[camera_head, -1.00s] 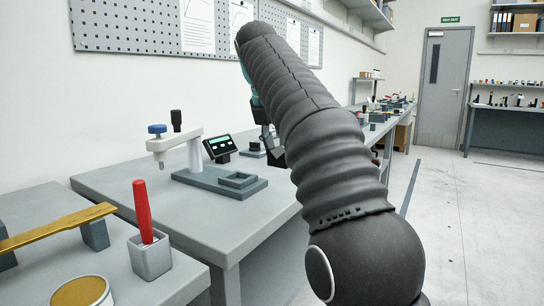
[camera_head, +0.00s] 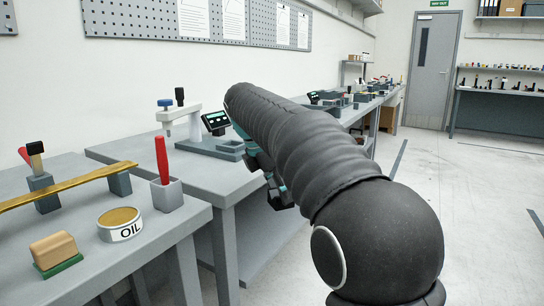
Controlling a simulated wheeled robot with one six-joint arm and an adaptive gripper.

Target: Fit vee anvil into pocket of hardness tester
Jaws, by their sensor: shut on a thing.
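The hardness tester (camera_head: 193,120) is a pale upright frame with a blue knob on top. It stands on the grey bench left of my arm, on a grey base. A raised square rim, the pocket (camera_head: 230,145), shows on the right part of that base, close to my arm. My gripper (camera_head: 279,194) is dark and shows only partly below my arm, in front of the bench's right edge and apart from the tester. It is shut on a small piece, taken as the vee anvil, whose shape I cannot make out. My arm hides much of it.
A display (camera_head: 215,121) stands behind the pocket. The floor at right is clear.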

